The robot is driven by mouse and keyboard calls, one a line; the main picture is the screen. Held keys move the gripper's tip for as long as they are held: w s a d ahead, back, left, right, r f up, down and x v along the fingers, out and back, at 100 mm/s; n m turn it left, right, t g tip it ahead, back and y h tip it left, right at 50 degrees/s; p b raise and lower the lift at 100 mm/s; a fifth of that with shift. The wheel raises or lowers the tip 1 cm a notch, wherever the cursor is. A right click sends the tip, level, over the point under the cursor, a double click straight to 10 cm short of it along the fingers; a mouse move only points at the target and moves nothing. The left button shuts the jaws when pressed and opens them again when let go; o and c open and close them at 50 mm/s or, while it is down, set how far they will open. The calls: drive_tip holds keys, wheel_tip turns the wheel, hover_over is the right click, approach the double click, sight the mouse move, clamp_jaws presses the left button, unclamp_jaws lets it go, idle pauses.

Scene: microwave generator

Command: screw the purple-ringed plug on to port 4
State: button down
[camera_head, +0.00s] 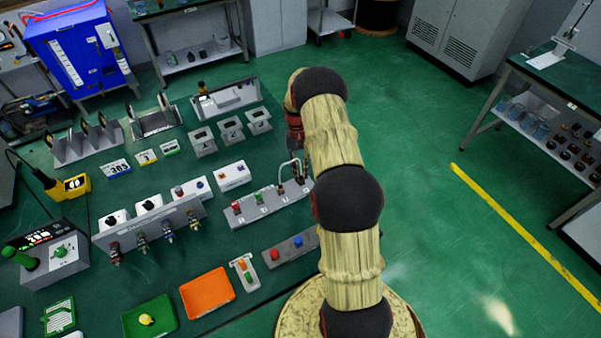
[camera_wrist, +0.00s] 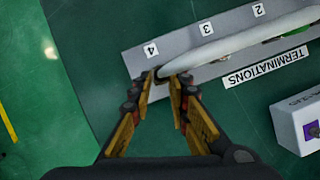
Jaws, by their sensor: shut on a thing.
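In the wrist view my gripper (camera_wrist: 164,80) is shut at the label-4 end of the grey port panel (camera_wrist: 133,62). A thick white cable (camera_wrist: 235,40) runs from between my fingertips to the upper right, past labels 3 and 2. The plug at the cable's end is mostly hidden by the fingers; no purple ring shows, and I cannot tell how far it sits on port 4. In the head view the panel (camera_head: 250,213) lies left of my arm, with the white cable (camera_head: 289,164) arching at its right end.
A red cap (camera_head: 237,207) and a green cap (camera_head: 258,197) stand on the panel. A grey bar with red and blue buttons (camera_head: 275,255) and an orange tray (camera_head: 207,293) lie nearer. A white box (camera_wrist: 300,125) sits beside the panel. Floor right of my arm is clear.

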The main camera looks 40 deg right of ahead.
drive_tip(key=shift+a, duration=0.15)
drive_tip(key=c, duration=1.6)
unclamp_jaws()
drive_tip(key=shift+c, duration=0.2)
drive_tip(key=v, duration=1.2)
drive_tip(key=shift+s, duration=0.1)
